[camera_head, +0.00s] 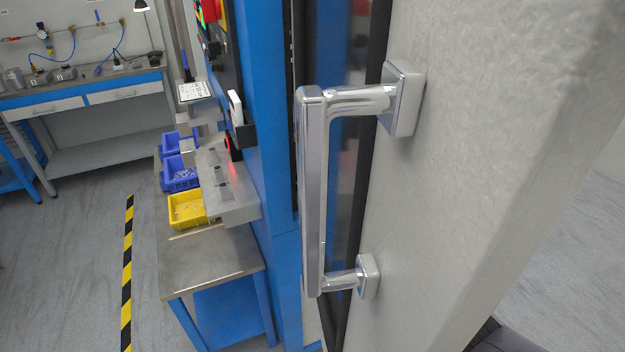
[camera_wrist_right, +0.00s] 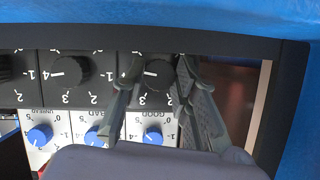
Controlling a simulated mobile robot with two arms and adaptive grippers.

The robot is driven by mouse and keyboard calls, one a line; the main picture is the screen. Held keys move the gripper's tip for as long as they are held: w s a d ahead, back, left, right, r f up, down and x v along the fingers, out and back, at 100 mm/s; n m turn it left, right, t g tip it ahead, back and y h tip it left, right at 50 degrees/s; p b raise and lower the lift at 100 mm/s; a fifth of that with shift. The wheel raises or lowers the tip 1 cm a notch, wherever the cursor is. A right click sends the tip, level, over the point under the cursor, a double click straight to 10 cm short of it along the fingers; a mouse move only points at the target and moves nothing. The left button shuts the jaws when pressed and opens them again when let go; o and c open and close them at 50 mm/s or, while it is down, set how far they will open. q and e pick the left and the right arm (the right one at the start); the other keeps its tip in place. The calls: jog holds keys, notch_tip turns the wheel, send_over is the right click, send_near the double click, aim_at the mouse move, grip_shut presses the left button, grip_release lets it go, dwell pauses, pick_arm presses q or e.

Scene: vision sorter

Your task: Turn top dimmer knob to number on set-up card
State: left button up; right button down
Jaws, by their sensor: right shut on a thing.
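In the right wrist view the control panel appears upside down. My right gripper (camera_wrist_right: 159,66) has its two grey fingers on either side of a black dial knob (camera_wrist_right: 157,75), shut on it. White numbers surround the knob; the fingers cover part of its scale, and I cannot tell its exact setting. A second black knob (camera_wrist_right: 68,72) with a similar scale sits to its left. A white printed card (camera_head: 193,91) lies beyond the blue cabinet in the head view; its print is too small to read. My left gripper is not in view.
Several blue knobs (camera_wrist_right: 153,135) on white plates lie close below the held knob in the wrist view. A large grey door with a chrome handle (camera_head: 312,190) fills the head view's right side. Blue and yellow bins (camera_head: 187,209) stand left of the cabinet.

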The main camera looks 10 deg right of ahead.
jog(key=shift+m+y, duration=0.3)
jog(key=shift+m, duration=0.3)
jog(key=shift+d+f+m+y, duration=0.1)
jog(key=shift+f+m+y, duration=0.05)
jog(key=shift+m+y, duration=0.25)
jog(key=m+y+b, duration=0.1)
jog(key=m+b, duration=0.1)
jog(key=shift+b, duration=0.3)
jog(key=shift+m+y+b, duration=0.4)
jog(key=shift+m+b, duration=0.1)
jog(key=shift+b, duration=0.05)
jog(key=c, duration=1.3)
grip_release()
